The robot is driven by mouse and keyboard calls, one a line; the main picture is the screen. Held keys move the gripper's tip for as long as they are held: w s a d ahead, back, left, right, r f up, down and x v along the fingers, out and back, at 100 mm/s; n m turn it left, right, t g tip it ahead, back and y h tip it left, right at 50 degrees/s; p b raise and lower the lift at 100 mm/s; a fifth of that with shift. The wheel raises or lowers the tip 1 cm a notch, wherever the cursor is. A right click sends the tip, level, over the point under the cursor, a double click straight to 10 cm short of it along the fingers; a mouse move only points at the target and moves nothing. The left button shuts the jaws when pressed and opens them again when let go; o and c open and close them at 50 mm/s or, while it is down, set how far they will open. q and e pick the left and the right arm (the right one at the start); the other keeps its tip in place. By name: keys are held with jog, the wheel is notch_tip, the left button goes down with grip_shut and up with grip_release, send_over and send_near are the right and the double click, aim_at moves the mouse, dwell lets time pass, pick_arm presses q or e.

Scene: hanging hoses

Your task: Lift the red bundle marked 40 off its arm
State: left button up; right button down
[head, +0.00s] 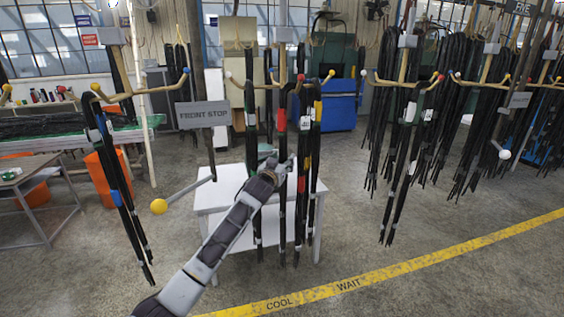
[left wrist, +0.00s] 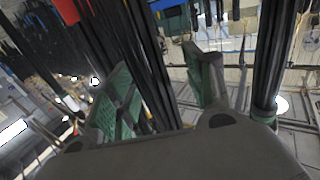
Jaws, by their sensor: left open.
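In the head view, a black hose bundle with a red band (head: 281,120) hangs from the middle rack arm. A neighbouring bundle carries a white tag (head: 305,120) and a lower red band (head: 301,185). The tag's number is too small to read, so I cannot tell which bundle is marked 40. My left gripper (head: 280,164) is at these bundles, below the upper red band. In the left wrist view its green-padded jaws (left wrist: 158,58) are apart, with black hoses (left wrist: 145,50) showing between them. A red band (left wrist: 68,10) shows at upper left. My right gripper is not in view.
A white table (head: 215,190) stands behind. A yellow-tipped rod (head: 159,207) juts out at left. Dense bundles (head: 400,130) hang at right.

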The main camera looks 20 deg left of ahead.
pick_arm(q)
jog(key=c, duration=1)
grip_shut()
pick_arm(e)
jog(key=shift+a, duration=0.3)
pick_arm(q)
jog(key=shift+o, duration=0.8)
grip_release()
grip_shut()
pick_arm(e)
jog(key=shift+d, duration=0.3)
